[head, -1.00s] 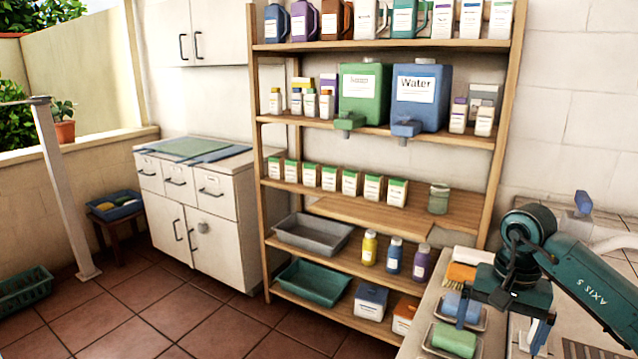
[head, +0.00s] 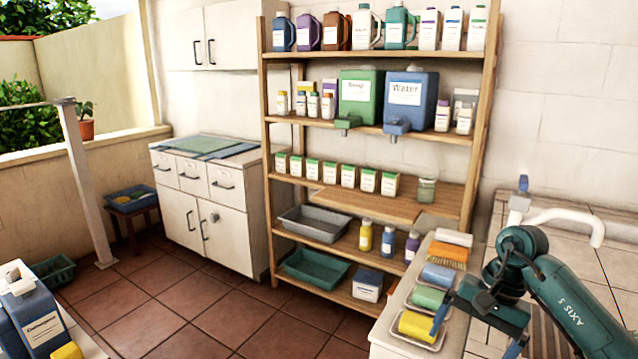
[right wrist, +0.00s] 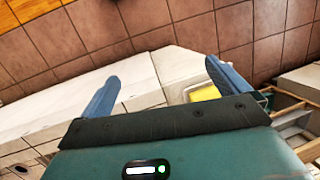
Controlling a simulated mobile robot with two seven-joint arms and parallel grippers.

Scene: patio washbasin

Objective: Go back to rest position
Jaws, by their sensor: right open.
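My right gripper (head: 476,334) hangs over the right-hand counter at the lower right of the head view, beside the sponge trays. In the right wrist view its blue fingers (right wrist: 168,72) are spread apart with nothing between them. On the counter lie a blue sponge (head: 439,274), a green sponge (head: 428,297) and a yellow sponge (head: 416,325), each in a tray. A yellow sponge in its tray also shows beyond the right finger in the wrist view (right wrist: 203,93). My left gripper is not in view.
A wooden shelf (head: 478,140) with bottles and dispensers stands behind the counter. A blue-white container (head: 35,318) stands at the lower left. The tiled floor (head: 190,310) between is clear.

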